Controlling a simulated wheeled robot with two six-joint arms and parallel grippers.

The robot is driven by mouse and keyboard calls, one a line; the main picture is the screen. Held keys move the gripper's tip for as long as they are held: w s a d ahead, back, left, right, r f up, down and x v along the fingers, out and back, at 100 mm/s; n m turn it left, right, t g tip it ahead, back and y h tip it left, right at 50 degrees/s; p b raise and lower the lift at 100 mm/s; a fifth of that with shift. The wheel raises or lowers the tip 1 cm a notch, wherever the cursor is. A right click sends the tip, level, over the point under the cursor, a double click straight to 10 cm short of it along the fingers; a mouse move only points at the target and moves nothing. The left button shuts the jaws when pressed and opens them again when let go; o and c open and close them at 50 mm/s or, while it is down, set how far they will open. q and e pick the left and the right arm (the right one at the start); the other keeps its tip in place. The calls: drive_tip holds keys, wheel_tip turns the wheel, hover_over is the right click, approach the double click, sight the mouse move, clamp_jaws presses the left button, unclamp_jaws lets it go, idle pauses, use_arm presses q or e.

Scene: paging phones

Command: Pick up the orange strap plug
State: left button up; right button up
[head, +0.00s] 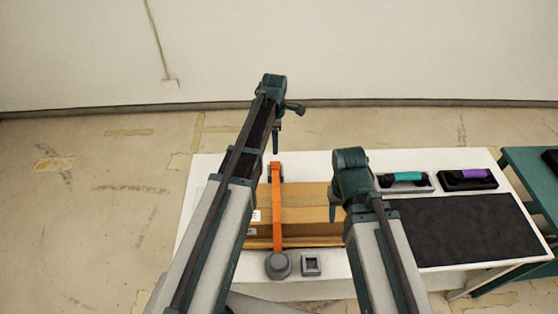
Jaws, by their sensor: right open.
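An orange strap (277,205) runs front to back over a brown cardboard box (310,205) on the white table. At its near end is a round grey piece (278,265), which looks like the plug, lying in front of the box. A square grey socket-like block (311,265) sits just right of it. My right gripper (333,212) is open, over the right part of the box, away from the round piece. My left gripper (276,140) hangs beyond the table's back edge, near the strap's far end; its jaw opening is unclear. My arms hide part of the box.
A green table (530,180) stands at the right. White tabletop (200,180) shows bare at the left.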

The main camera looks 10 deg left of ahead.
sight(275, 164)
use_arm(q)
wheel_tip(275, 164, down, 9)
drive_tip(key=b, duration=0.8)
drive_tip(key=shift+r+b, duration=0.15)
drive_tip(key=shift+b, duration=0.2)
drive_tip(key=f+b, duration=0.5)
drive_tip(key=shift+w+a+f, duration=0.1)
drive_tip(key=shift+w+f, duration=0.05)
drive_tip(key=shift+w, duration=0.05)
drive_tip(key=shift+c, duration=0.3)
clamp_jaws()
